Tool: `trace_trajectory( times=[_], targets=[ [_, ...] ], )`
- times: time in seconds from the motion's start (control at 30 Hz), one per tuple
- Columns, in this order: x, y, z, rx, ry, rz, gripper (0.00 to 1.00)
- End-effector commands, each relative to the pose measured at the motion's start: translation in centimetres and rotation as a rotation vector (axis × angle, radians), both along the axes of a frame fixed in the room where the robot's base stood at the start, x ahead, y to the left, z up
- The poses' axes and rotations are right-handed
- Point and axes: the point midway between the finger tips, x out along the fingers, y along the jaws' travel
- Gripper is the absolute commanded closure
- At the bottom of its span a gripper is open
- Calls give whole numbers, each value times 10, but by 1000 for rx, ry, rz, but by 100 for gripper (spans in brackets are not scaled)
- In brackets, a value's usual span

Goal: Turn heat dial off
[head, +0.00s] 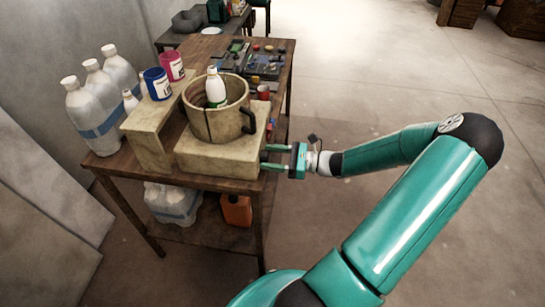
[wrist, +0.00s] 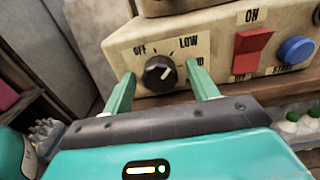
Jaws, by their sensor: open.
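The heat dial (wrist: 157,73) is a round black knob on the front of a beige hot-plate base (wrist: 210,45). The labels OFF, at its upper left, and LOW, at its upper right, can be read. A label to its right is partly hidden by a finger. A pale mark on the knob seems to point to the upper right, toward the LOW side. My gripper (wrist: 161,80) is open, with one green finger on each side of the dial; contact cannot be told. In the head view my gripper (head: 265,157) is at the right side of the base (head: 220,155), where the dial is hidden.
A red ON switch (wrist: 252,48) and a blue button (wrist: 297,49) sit right of the dial. A vat (head: 232,122) with a white bottle (head: 215,90) stands on the base. Bottles (head: 95,110) and cups (head: 157,83) crowd the left.

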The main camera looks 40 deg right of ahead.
Motion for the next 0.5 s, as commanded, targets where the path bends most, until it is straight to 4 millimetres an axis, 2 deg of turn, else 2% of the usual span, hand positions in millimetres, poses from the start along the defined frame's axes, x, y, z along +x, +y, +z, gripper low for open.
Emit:
trace_trajectory(
  times=[0.07,0.1,0.3,0.5],
  targets=[
    [0,0,0,0,0,0,41],
    [0,0,0,0,0,0,45],
    [0,0,0,0,0,0,84],
    [0,0,0,-6,-4,0,86]
  ],
)
